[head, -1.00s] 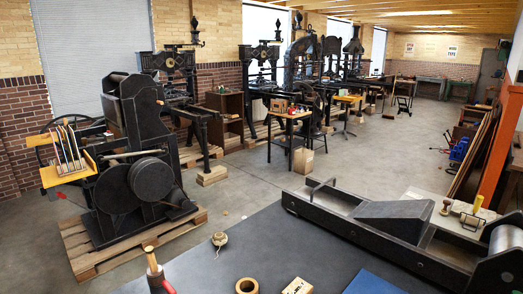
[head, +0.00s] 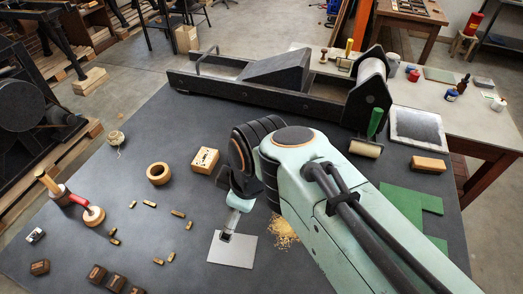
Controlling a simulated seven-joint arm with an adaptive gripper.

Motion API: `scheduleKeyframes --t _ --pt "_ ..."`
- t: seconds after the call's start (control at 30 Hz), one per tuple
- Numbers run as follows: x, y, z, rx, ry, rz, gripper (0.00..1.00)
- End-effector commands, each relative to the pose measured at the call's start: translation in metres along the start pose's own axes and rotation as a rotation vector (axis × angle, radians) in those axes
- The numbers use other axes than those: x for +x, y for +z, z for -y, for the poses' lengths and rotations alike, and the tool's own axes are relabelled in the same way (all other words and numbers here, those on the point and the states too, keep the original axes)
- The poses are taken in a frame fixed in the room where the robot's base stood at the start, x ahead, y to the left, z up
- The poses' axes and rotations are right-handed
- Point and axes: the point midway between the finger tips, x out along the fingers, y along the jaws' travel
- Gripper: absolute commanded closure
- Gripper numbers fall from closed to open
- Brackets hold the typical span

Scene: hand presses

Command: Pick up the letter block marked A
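Several dark wooden letter blocks lie at the bottom left of the head view. One block (head: 40,267) lies apart from a short row. In the row, a block (head: 97,272) shows a round letter, the block beside it (head: 116,282) seems to show a T, and another (head: 137,291) is cut by the lower picture edge. I cannot make out which one is marked A. My gripper (head: 227,237) points down over a pale grey plate (head: 232,253), to the right of the blocks and apart from them. Its fingers are too small and turned to show whether they are open.
Small brass pieces (head: 178,213) lie scattered between my gripper and the blocks. A tape roll (head: 158,173), a wooden block with holes (head: 205,160), a red-handled tool (head: 79,201) and a twine ball (head: 116,139) stand farther back. A long black press (head: 280,75) borders the table's back.

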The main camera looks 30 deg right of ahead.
Motion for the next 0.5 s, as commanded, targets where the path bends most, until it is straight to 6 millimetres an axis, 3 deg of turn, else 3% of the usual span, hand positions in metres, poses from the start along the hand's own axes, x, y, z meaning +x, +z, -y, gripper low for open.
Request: scheduleKeyframes --t 0.1,0.27,0.4,0.5 --pt "0.014 -0.020 -0.048 -0.124 0.040 -0.003 0.02" --pt "0.056 -0.026 -0.120 -0.242 0.068 0.040 0.02" --pt "0.121 0.001 -0.177 -0.252 0.034 0.114 0.02" --pt "0.168 0.034 -0.195 -0.187 -0.024 0.167 0.02"
